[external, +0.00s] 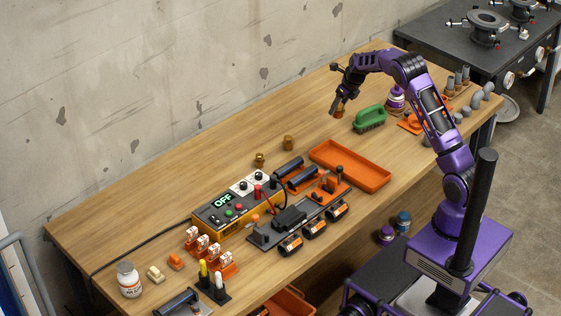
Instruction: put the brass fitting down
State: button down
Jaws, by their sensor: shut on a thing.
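My gripper (338,104) points down near the back right part of the wooden bench and is shut on a small brass fitting (339,113). The held fitting is low, close to the bench top; I cannot tell whether it touches the wood. Two more brass fittings stand on the bench to the left, one (288,142) nearer the gripper and one (259,159) farther left. The finger tips are small and partly hidden in this view.
A green brush (369,118) lies just right of my gripper, with a purple and white bottle (396,98) behind it. An empty orange tray (350,167) lies in front. The control box (237,208) reads OFF. The wood (300,105) left of my gripper is clear.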

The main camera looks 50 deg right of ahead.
jog(key=w+a+b, duration=0.1)
jog(key=w+a, duration=0.5)
jog(key=w, duration=0.2)
jog(key=f, duration=0.6)
jog(key=f+b, duration=0.1)
jog(key=f, duration=0.2)
jog(key=shift+w+a+f, duration=0.1)
jog(key=shift+a+f, duration=0.1)
jog(key=shift+a, duration=0.1)
jog(key=shift+f, duration=0.2)
jog(key=shift+c, duration=1)
grip_release()
jog(key=shift+r, duration=0.15)
